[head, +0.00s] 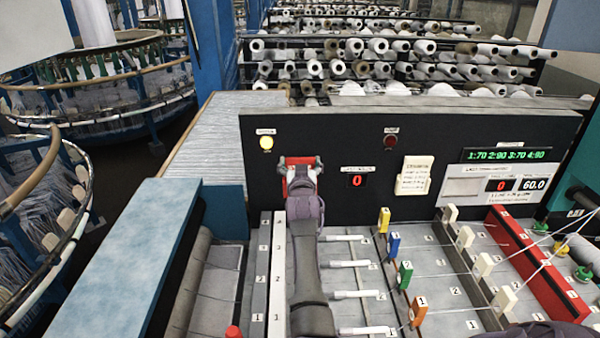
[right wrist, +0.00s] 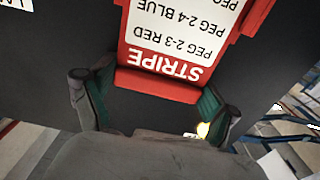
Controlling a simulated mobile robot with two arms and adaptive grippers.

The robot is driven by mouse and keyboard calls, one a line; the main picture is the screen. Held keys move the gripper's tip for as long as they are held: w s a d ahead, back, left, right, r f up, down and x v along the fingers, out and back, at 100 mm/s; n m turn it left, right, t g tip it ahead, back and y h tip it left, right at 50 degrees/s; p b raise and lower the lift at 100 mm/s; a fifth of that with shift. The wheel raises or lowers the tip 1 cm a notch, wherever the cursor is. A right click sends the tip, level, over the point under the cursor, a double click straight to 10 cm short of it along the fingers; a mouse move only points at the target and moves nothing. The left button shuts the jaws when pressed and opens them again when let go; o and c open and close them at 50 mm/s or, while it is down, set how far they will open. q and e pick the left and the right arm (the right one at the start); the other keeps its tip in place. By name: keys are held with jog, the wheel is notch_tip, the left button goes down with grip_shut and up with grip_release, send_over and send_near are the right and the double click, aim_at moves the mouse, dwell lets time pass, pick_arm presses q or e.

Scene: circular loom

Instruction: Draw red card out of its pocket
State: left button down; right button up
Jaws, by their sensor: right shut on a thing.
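The red card (right wrist: 150,84) has a white label reading STRIPE with peg lines below, upside down in the right wrist view. In the head view its red edge (head: 290,182) shows against the black panel (head: 330,132), below the yellow lamp. My right gripper (head: 301,172) is shut on the card's end. In the right wrist view the green-padded fingers of the gripper (right wrist: 153,100) lie at either side of that end. The pocket is hidden behind the hand, so I cannot tell how deep the card sits. My left gripper is out of view.
Several white rods and coloured pegs, including a yellow one (head: 384,220) and a green one (head: 404,275), stand right of my arm. A red bar (head: 535,262) lies further right. A blue ledge (head: 130,270) is at left. Bobbin racks stand behind.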

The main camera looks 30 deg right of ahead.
aim_at(300, 135)
jog(key=shift+r+p, duration=0.4)
jog(key=shift+r, duration=0.1)
notch_tip(300, 135, up, 7)
jog(key=p, duration=0.5)
jog(key=shift+f, duration=0.1)
jog(key=shift+f, duration=0.1)
